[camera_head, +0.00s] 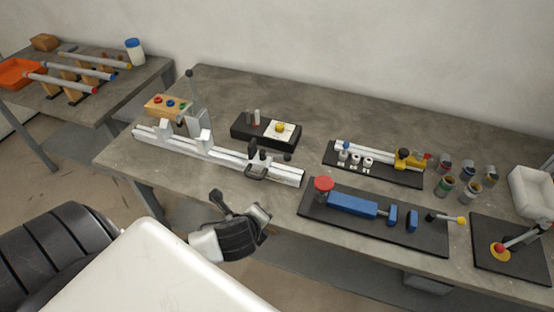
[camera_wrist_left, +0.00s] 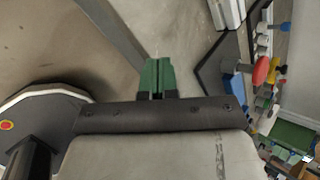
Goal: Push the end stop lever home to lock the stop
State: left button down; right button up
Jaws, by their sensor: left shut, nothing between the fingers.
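The frame jig is a long pale rail (camera_head: 220,156) along the front left of the table. Near its right end sits a dark end stop (camera_head: 258,158). A black lever (camera_head: 257,173) shows low on its front side; whether it is fully home I cannot tell. My left gripper (camera_head: 240,232) is in front of the table's front edge, below and apart from the rail's right end. In the left wrist view its green fingertips (camera_wrist_left: 158,66) are shut together with nothing between them. A pale rail end (camera_wrist_left: 227,12) shows beyond them at the top. My right gripper is not in view.
A black board with a blue clamp (camera_head: 352,204) and red knob (camera_head: 324,184) lies right of the rail. Behind the rail stand a wooden button block (camera_head: 166,105) and a black box (camera_head: 265,131). Cups (camera_head: 446,186) stand farther right. Bare tabletop lies behind the boxes.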

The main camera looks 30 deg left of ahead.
aim_at(275, 156)
pick_arm(q)
notch_tip(275, 156, up, 10)
jog(key=w+a+m+t, duration=0.2)
jog(key=m+t, duration=0.2)
jog(key=m, duration=0.9)
jog(key=shift+w, duration=0.35)
jog(key=shift+r, duration=0.1)
jog(key=r+p+x, duration=0.1)
jog(key=p+x, duration=0.1)
jog(key=x, duration=1.2)
jog(key=shift+w, duration=0.2)
